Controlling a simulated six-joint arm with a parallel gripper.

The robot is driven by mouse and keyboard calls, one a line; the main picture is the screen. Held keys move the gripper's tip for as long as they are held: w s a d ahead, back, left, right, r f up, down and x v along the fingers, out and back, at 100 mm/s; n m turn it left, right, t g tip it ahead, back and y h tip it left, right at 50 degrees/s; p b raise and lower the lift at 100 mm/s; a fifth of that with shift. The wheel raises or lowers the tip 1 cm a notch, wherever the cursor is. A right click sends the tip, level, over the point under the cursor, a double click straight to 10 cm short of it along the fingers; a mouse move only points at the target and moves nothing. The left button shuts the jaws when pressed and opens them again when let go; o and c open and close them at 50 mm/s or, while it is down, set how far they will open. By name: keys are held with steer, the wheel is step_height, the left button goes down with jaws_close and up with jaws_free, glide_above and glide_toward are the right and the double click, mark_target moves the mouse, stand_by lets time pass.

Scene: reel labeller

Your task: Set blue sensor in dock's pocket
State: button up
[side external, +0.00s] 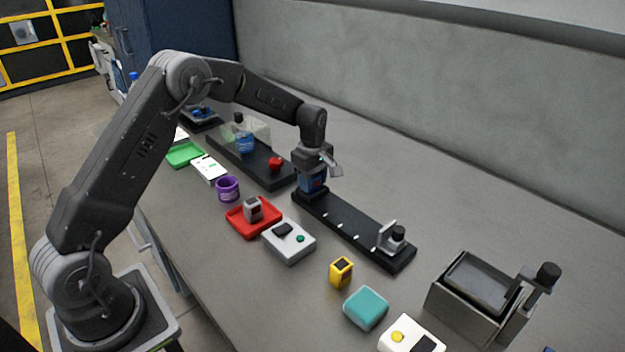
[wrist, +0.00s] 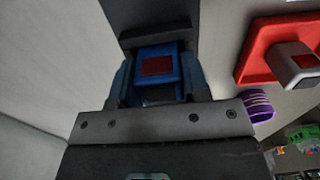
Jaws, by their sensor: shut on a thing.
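The blue sensor (wrist: 160,66), a small block with a dark red window, is between the fingers of my gripper (wrist: 158,82) in the wrist view. My gripper (side external: 315,172) is shut on it, pointing down over the far-left end of the dock (side external: 345,222), a long black rail. The blue sensor (side external: 313,184) shows just above or in the raised dark block at that end. That block, where the pocket appears to be, is mostly hidden by the sensor and fingers. I cannot tell whether the sensor is seated in it. A grey clamp with a black knob (side external: 392,238) stands at the dock's near end.
A red tray (side external: 240,229) with a grey sensor (side external: 253,208), a purple cup (side external: 227,189) and a white button box (side external: 288,241) lie left of the dock. A yellow sensor (side external: 341,271) and a teal block (side external: 366,308) lie nearer.

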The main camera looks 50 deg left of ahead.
steer(key=o, duration=0.9)
steer(key=shift+f, duration=0.15)
steer(key=shift+o, duration=0.2)
